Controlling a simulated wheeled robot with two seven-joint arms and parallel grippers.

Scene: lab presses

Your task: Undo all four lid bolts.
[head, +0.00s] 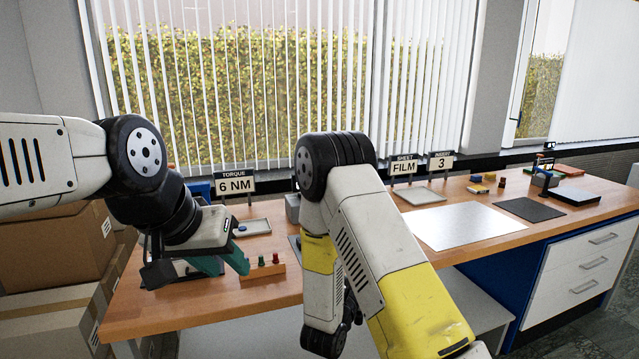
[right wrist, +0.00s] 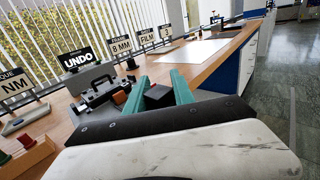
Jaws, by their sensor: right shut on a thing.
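My left gripper (head: 222,263) hangs over the left end of the bench in the head view, its teal fingers near an orange block with red and green knobs (head: 263,270). Its fingertip gap is unclear. In the right wrist view my right gripper (right wrist: 158,93) is shut on a small dark block-shaped thing (right wrist: 158,96) between teal fingers. In the head view my right arm hides that gripper. A dark grey device with an orange-brown part (right wrist: 102,97) stands on the bench beyond the fingers, below an UNDO sign (right wrist: 77,62). I cannot make out separate lid bolts.
A 6 NM torque sign (head: 235,183) stands behind a shallow grey tray (head: 254,227). A white sheet (head: 462,225) and a dark mat (head: 530,209) lie to the right. Cardboard boxes (head: 55,250) stand left of the bench. The bench's front edge is close.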

